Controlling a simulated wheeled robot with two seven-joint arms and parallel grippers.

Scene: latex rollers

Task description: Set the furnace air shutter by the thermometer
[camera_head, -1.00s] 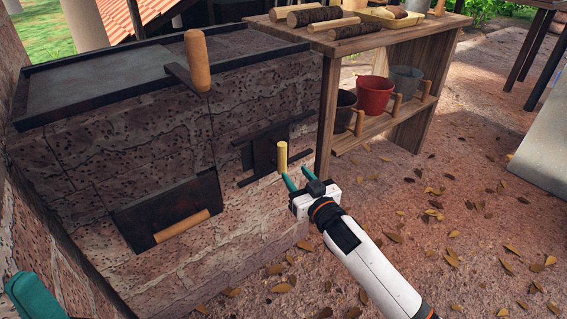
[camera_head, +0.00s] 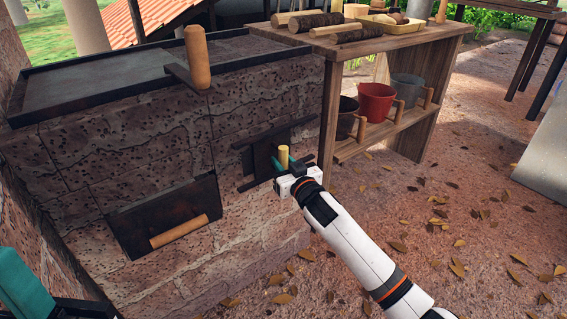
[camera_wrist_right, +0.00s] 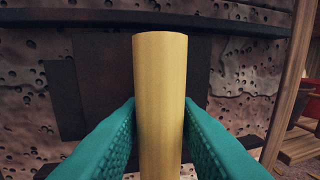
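The air shutter (camera_head: 262,160) is a dark metal plate between two dark rails on the brick furnace (camera_head: 125,160). A pale yellow knob (camera_head: 284,156) stands upright in front of it. My right gripper (camera_head: 291,166) has its teal fingers on either side of this knob. In the right wrist view the knob (camera_wrist_right: 160,105) fills the space between the fingers, with no clear gap; whether they press on it I cannot tell. The knob hides part of the plate. My left gripper (camera_head: 25,285) shows only in part at the lower left edge. I cannot make out a thermometer.
A furnace door (camera_head: 165,215) with a wooden handle is at lower left. An upright wooden handle (camera_head: 197,58) rises at the furnace top. A wooden shelf (camera_head: 345,62) with pots, including a red bucket (camera_head: 375,103), stands close on the right. The leaf-strewn ground (camera_head: 450,225) is open.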

